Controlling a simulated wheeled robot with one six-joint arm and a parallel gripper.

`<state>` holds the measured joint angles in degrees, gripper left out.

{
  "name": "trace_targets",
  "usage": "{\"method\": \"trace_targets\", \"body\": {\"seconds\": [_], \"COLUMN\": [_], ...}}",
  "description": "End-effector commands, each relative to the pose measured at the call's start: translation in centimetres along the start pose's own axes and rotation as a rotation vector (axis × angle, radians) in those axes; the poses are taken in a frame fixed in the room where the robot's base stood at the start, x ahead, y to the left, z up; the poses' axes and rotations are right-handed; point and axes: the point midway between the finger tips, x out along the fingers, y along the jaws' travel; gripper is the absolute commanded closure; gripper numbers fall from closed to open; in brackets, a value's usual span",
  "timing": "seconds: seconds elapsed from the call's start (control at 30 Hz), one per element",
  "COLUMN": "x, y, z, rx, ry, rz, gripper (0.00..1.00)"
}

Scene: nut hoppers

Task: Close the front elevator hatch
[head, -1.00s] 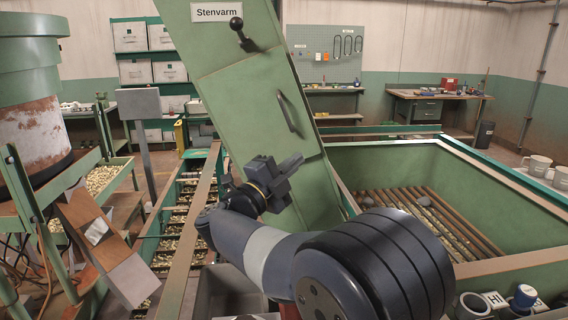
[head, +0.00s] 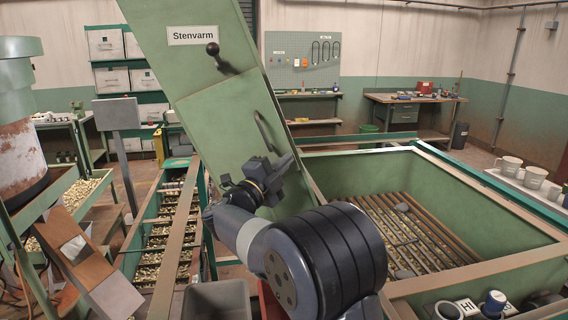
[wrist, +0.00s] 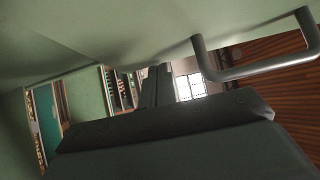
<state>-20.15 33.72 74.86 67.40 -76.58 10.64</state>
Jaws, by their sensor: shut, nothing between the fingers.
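The elevator is a tall, slanted green housing with a "Stenvarm" label (head: 193,36). Its front hatch (head: 222,120) is a flat green panel with a bar handle (head: 264,131) near its right edge. Whether the panel stands slightly ajar I cannot tell. A black-knobbed lever (head: 213,49) sits above the hatch. My gripper (head: 284,164) is shut and empty, in front of the hatch's lower part, just below and right of the handle. In the wrist view, my gripper (wrist: 157,78) points along a green surface, and the grey handle (wrist: 255,70) shows to its right, apart from the fingers.
A green bin with a slatted grate (head: 415,232) lies right of the elevator. A long trough of nuts (head: 165,230) runs on the left, near a rusty hopper (head: 18,160). Cups (head: 535,177) stand on the right ledge. A grey box (head: 217,300) is below my arm.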

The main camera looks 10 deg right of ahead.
Motion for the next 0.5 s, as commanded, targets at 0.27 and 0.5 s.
{"method": "trace_targets", "body": {"seconds": [0.27,0.5], "x": [1.4,2.0], "y": [0.1,-0.1], "z": [1.0,1.6], "rx": [0.001,0.000], "ry": [-0.090,-0.139], "rz": [0.000,-0.001], "gripper": [1.00,1.00]}}
